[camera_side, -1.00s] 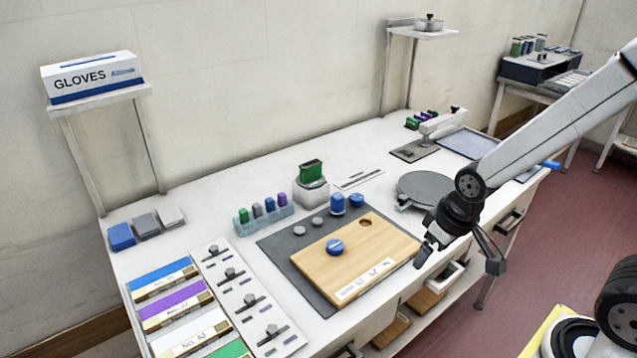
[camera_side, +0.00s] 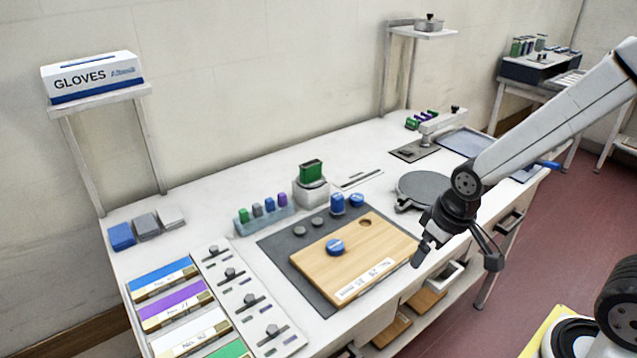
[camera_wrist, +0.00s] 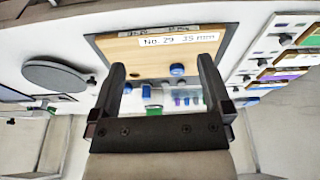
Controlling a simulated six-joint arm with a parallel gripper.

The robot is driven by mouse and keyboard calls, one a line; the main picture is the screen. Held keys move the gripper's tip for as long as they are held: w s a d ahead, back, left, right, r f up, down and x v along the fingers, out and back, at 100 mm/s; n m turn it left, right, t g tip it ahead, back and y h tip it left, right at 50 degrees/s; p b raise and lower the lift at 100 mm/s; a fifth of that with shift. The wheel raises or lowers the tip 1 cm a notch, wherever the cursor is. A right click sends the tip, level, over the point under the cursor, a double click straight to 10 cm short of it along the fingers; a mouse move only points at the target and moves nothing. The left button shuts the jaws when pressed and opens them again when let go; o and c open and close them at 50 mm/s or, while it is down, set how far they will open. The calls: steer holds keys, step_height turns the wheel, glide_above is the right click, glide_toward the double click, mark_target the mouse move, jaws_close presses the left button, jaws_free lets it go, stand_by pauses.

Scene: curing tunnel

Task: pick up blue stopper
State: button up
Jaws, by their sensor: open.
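A round blue stopper (camera_side: 335,246) sits on the wooden board (camera_side: 380,245), left of its middle. In the wrist view the blue stopper (camera_wrist: 177,70) shows between my two fingers, apart from both. My gripper (camera_side: 422,252) is at the right end of the board in the side view, to the right of the stopper. In the wrist view my gripper (camera_wrist: 162,70) is open with nothing between the fingertips. The board's label reads No. 29 35 mm in the wrist view.
Two blue cylinders (camera_side: 337,204) stand behind the board on the dark mat (camera_side: 283,256), near grey discs (camera_side: 317,222). A round grey plate (camera_side: 420,187) lies behind my gripper. A rack of small coloured pieces (camera_side: 264,219) stands behind the mat.

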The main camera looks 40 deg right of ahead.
steer(key=w+a+f+n+g, duration=0.1)
steer(key=w+n, duration=1)
steer(key=w, duration=0.1)
steer(key=n+g, duration=0.1)
steer(key=n, duration=1.1)
glide_toward(335, 245)
steer(key=shift+s+d+f, duration=0.15)
steer(key=shift+s+f, duration=0.05)
steer(key=shift+f, duration=0.25)
steer(key=shift+w+f+n+g, duration=0.3)
steer(key=shift+w+n, duration=0.1)
steer(key=shift+n, duration=0.2)
steer(key=shift+f, duration=1.3)
steer(key=shift+f, duration=0.1)
steer(key=shift+w+f, duration=0.1)
steer(key=shift+f, duration=2.4)
